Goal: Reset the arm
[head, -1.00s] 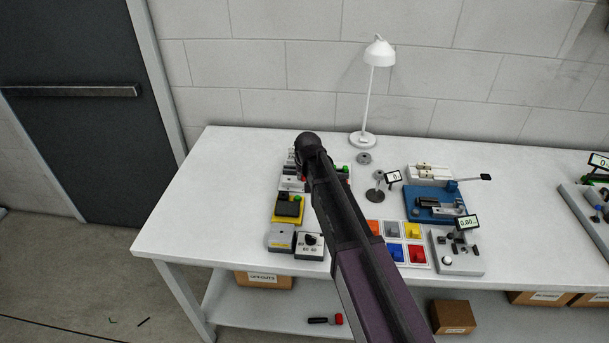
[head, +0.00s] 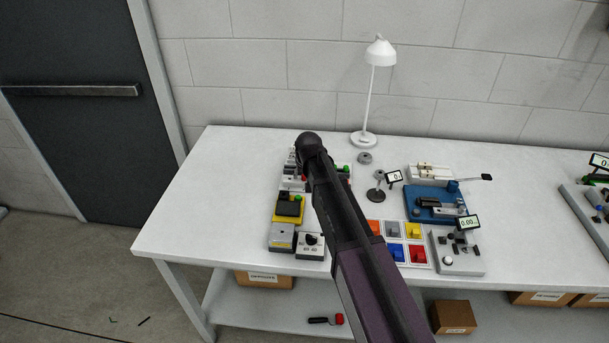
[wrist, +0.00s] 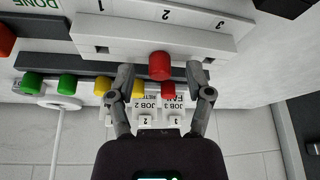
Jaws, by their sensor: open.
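My arm reaches over the white workbench (head: 180,213) in the head view, and its far end covers part of a row of small devices. My gripper (wrist: 162,79) shows in the wrist view with its two fingers apart. A red round button or knob (wrist: 160,66) lies between the fingertips in the picture; I cannot tell whether they touch it. Behind it is a white panel (wrist: 150,38) with numbered positions. The gripper is hidden in the head view.
A white lamp (head: 371,90) stands at the back of the bench. A blue fixture (head: 435,204), coloured bins (head: 397,252) and a grey gauge device (head: 458,255) are to the right of my arm. The bench's left end is clear. Boxes sit on the lower shelf.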

